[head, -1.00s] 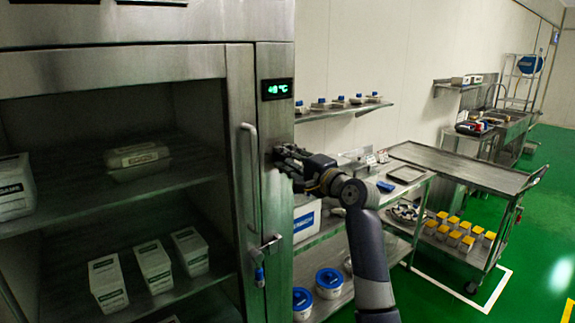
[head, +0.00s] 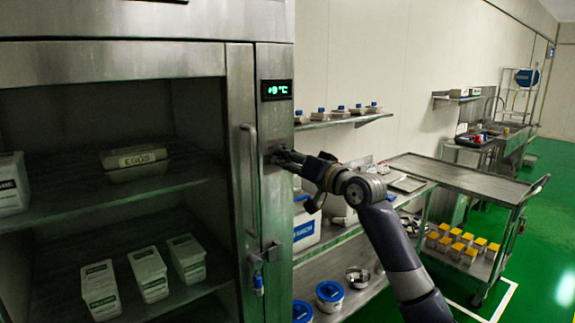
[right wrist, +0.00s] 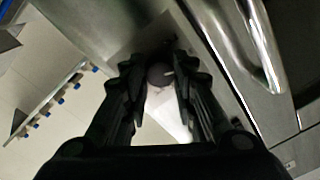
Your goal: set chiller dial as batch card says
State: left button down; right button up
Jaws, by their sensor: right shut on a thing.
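The chiller (head: 240,200) is a steel cabinet with a glass door on the left of the head view. Its green display (head: 277,90) shows a short reading in °C; the digit is blurred. My right gripper (head: 277,157) is at the narrow steel panel below the display, shut on the chiller dial. In the right wrist view the dark round dial (right wrist: 160,75) with a light mark sits between the fingertips of my right gripper (right wrist: 158,72). In the head view the fingers mostly hide the dial. I make out no batch card. My left gripper is not in view.
A vertical door handle (head: 250,180) and a latch (head: 262,265) are beside and below my right gripper. A wall shelf (head: 345,119) with blue-capped containers is to the right. A steel trolley (head: 470,180) with yellow-topped containers stands farther right on green floor.

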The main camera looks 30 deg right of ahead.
jog(key=n, duration=0.7)
jog(key=n+p, duration=0.1)
jog(key=n, duration=0.2)
jog(key=shift+f+g, duration=0.3)
jog(key=shift+g, duration=0.1)
jog(key=shift+f+n, duration=0.1)
jog(key=shift+n, duration=0.3)
jog(key=o, duration=0.9)
jog(key=shift+o, duration=0.9)
jog(key=shift+d+r, duration=0.1)
jog(key=shift+r, duration=0.1)
jog(key=shift+r, duration=0.1)
